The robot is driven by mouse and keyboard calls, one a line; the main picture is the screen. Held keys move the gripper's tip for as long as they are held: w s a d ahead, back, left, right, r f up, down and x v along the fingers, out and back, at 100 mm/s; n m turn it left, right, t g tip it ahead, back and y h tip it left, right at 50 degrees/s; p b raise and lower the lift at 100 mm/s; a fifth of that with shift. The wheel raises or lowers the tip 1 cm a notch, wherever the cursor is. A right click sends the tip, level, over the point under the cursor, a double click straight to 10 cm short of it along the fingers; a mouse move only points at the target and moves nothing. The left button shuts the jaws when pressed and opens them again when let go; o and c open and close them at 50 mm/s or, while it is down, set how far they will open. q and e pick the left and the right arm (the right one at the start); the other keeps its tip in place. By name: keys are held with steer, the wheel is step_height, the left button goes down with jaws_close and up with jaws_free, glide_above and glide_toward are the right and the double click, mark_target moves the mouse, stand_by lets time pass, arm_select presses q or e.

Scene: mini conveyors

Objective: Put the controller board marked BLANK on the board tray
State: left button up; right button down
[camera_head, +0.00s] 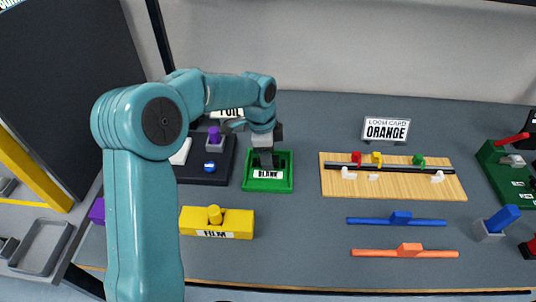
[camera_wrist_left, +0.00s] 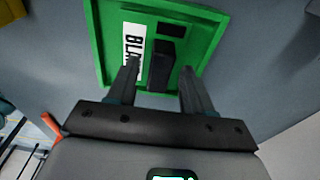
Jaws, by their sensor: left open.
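The controller board (camera_head: 259,184) marked BLANK is green, with a white label and a black raised block. It lies flat inside a bright green rim (camera_head: 246,186); I cannot tell whether this rim is the board tray. My left gripper (camera_head: 265,160) is above the board and hides part of it. In the left wrist view, the open fingers (camera_wrist_left: 160,68) stand on either side of the black block (camera_wrist_left: 162,62), with gaps between. One finger covers the end of the label (camera_wrist_left: 132,38). My right gripper is not in view.
A dark panel (camera_head: 215,178) with a purple peg and a blue knob stands just left. A yellow FILM block (camera_head: 235,224) is in front. A wooden loom board (camera_head: 335,188) lies right, with blue (camera_head: 375,221) and orange (camera_head: 385,253) bars before it.

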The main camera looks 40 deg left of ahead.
arm_select(q)
step_height(320, 180, up, 12)
steer(key=a+p, duration=0.1)
steer(key=shift+s+f, duration=0.2)
steer(key=shift+s, duration=0.2)
